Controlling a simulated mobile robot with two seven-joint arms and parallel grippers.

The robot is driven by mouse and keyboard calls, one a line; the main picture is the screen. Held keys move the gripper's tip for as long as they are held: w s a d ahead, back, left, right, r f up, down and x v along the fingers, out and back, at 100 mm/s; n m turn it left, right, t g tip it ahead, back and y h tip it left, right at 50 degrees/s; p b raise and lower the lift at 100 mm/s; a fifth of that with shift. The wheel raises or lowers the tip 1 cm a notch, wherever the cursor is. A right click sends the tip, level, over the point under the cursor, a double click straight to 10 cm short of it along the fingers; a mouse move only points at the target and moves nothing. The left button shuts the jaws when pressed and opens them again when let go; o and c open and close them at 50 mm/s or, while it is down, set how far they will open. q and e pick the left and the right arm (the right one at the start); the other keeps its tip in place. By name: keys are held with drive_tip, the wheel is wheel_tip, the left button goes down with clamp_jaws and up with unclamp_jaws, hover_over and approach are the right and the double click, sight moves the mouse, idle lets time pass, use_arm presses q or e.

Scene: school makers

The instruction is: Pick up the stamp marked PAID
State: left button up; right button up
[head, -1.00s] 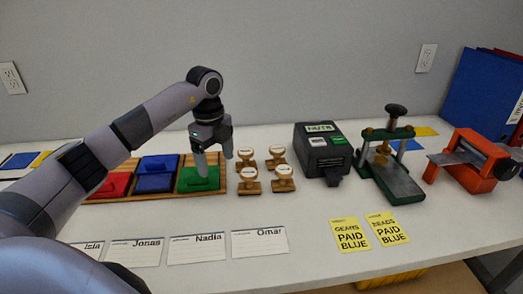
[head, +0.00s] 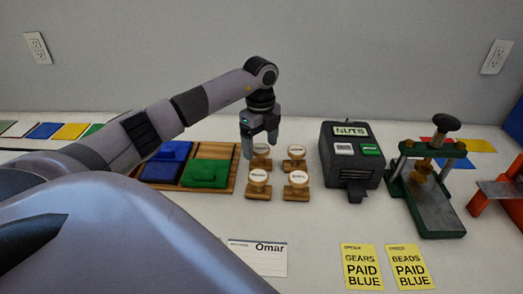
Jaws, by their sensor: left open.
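Several wooden stamps with round white tops stand in two rows in the middle of the table: back left (head: 262,161), back right (head: 295,157), front left (head: 258,184) and front right (head: 296,185). The labels on their tops are too small to read, so I cannot tell which is marked PAID. My left gripper (head: 260,147) is open and empty, pointing down at the back-left stamp and partly covering it in the view. I cannot tell whether it touches that stamp. My right gripper is not in view.
Left of the stamps is a wooden tray (head: 228,165) with blue (head: 168,152) and green (head: 205,173) pads. Right are a dark NUTS machine (head: 351,160) and a green press (head: 436,205). Yellow PAID BLUE cards (head: 362,267) and an Omar card (head: 258,258) lie in front.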

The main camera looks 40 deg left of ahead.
use_arm(q)
drive_tip(key=shift+f, duration=1.3)
drive_tip(key=c, duration=1.2)
drive_tip(key=shift+o, duration=0.2)
drive_tip(key=shift+r, duration=0.1)
wheel_tip(320, 180, up, 14)
wheel_tip(320, 180, up, 6)
drive_tip(key=p, duration=0.2)
hover_over(261, 148)
drive_tip(key=shift+s+d, duration=0.1)
